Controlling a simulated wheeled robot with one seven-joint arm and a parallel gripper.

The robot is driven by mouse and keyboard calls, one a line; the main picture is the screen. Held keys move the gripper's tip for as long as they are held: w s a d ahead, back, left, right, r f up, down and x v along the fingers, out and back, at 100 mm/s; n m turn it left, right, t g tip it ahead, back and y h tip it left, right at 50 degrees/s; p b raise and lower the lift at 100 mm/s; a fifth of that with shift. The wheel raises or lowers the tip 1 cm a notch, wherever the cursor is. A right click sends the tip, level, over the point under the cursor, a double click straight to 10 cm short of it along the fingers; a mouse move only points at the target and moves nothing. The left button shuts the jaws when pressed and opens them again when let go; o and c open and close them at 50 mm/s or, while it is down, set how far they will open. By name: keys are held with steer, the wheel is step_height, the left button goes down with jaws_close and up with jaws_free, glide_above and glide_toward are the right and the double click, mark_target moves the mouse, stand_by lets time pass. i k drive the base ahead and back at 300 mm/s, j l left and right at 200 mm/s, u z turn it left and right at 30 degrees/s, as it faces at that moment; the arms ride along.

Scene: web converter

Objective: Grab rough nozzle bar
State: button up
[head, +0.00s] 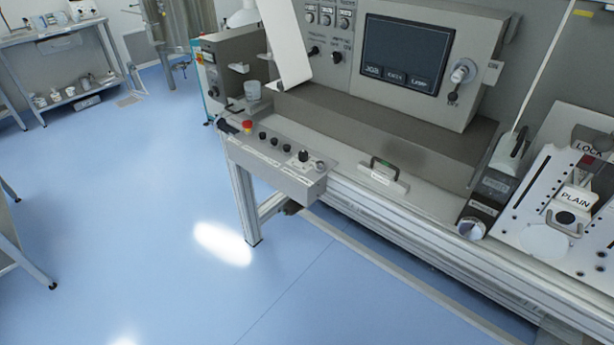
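A small pale bar with a dark, green-marked arched handle (383,176) rests on the machine's front ledge, right of the button box. Its label is too small to read, so I cannot tell for sure that it is the rough nozzle bar. At the far right, a block labelled "PLAIN" (575,198) sits on a white slotted plate (540,185). My gripper is not in view.
The button box (275,163) with a red button juts out at the machine's front left corner. A screen panel (408,52) rises behind the ledge. A grey device with a knob (488,190) stands right of the handled bar. The blue floor (130,200) is open at left.

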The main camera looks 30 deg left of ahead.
mark_target(393, 182)
steer(key=u, duration=0.95)
steer(key=i+l, duration=0.1)
steer(key=i, duration=0.55)
